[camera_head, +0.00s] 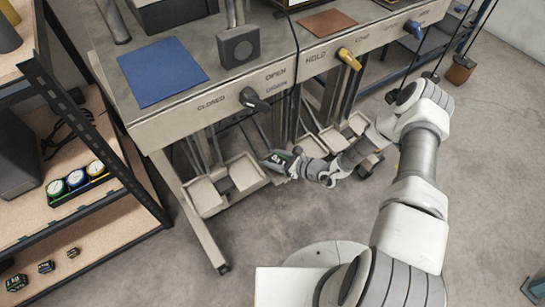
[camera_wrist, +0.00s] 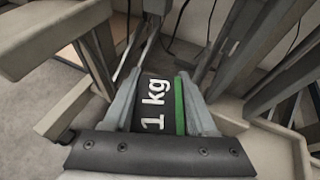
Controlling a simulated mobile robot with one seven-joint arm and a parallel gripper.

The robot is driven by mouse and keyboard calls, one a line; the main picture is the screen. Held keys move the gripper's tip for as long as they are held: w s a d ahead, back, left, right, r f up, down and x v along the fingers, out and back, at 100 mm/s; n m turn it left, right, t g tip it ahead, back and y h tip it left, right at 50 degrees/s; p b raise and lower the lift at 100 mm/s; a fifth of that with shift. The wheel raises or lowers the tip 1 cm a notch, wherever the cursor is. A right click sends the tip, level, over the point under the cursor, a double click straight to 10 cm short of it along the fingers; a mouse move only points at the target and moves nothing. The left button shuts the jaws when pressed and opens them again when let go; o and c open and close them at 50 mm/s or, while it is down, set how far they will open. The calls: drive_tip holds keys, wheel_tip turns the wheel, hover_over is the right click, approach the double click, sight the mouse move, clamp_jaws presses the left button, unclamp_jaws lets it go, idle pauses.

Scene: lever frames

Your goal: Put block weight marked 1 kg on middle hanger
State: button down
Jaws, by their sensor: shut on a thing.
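My gripper (camera_head: 287,165) is shut on the dark block weight (camera_wrist: 153,108), which has a white "1 kg" mark and a green stripe. The block also shows in the head view (camera_head: 274,160), held in the air low in front of the bench. White hanger trays hang on rods under the bench: one at the left (camera_head: 203,198), one beside it (camera_head: 245,175) just left of my gripper, and several to the right, such as one behind my gripper (camera_head: 312,147). Which one is the middle hanger I cannot tell surely. A pale tray edge (camera_wrist: 285,150) shows right of the block in the wrist view.
The bench has levers, a black one (camera_head: 254,99) at CLOSED/OPEN and a yellow one (camera_head: 349,59) at HOLD. Thin rods and bench legs stand close around my gripper. A left shelf (camera_head: 100,225) holds round coloured items and small marked blocks. The floor in front is clear.

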drive_tip(key=shift+c, duration=2.4)
unclamp_jaws()
drive_tip(key=shift+f, duration=0.15)
drive_tip(key=shift+r, duration=0.25)
drive_tip(key=p+v, duration=0.3)
drive_tip(key=v, duration=0.9)
drive_tip(key=shift+d+f, duration=0.1)
